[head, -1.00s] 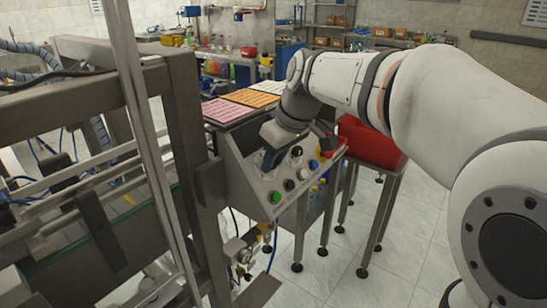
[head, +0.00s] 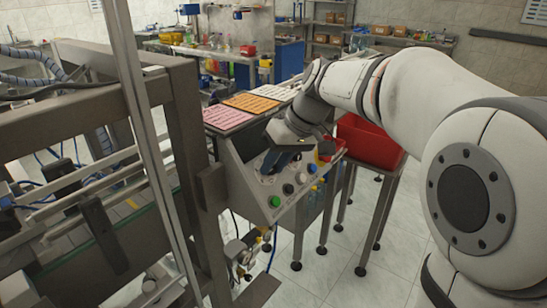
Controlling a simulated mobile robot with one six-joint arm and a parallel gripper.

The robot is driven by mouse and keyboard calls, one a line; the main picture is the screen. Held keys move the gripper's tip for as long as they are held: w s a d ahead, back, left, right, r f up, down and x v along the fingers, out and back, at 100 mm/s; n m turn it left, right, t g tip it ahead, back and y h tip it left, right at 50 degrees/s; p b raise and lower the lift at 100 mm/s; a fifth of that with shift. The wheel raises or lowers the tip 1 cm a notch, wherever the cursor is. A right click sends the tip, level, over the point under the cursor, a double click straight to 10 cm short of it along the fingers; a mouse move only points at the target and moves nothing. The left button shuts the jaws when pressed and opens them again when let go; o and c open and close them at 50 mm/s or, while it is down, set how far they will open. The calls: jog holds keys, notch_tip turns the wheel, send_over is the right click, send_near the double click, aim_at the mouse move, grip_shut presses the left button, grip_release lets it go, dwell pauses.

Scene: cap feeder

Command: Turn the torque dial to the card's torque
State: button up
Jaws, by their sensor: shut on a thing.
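The control panel (head: 246,178) is a sloped grey metal face on the machine's right side. My gripper (head: 270,168) is down at the panel's upper part, its fingers pointing at the face. It is shut on a knob there, taken to be the torque dial, which the gripper hides along with any scale marks. A pink card (head: 226,117), an orange card (head: 250,103) and a white card (head: 275,92) lie behind the panel. Their print is too small to read.
A red bin (head: 370,143) stands on a metal stand right of the panel. The machine's steel frame (head: 188,125) rises close on the left. A blue button (head: 312,168) sits near my gripper.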

jog(key=m+y, duration=0.1)
jog(key=m+g+y+p, duration=0.1)
jog(key=m, duration=0.2)
jog(key=shift+w+d+y+p, duration=0.2)
jog(key=shift+d+y+p, duration=0.1)
jog(key=shift+y, duration=0.1)
jog(key=m+y, duration=0.1)
jog(key=m, duration=0.1)
jog(key=m+y, duration=0.2)
jog(key=shift+d+f+m+g, duration=0.1)
jog(key=shift+f+m+g, duration=0.1)
jog(key=shift+m+g, duration=0.15)
jog(key=shift+m, duration=0.25)
jog(key=o, duration=1)
jog(key=shift+f, duration=0.1)
jog(key=v, duration=0.7)
jog(key=shift+d+r, duration=0.25)
jog(key=shift+d, duration=0.05)
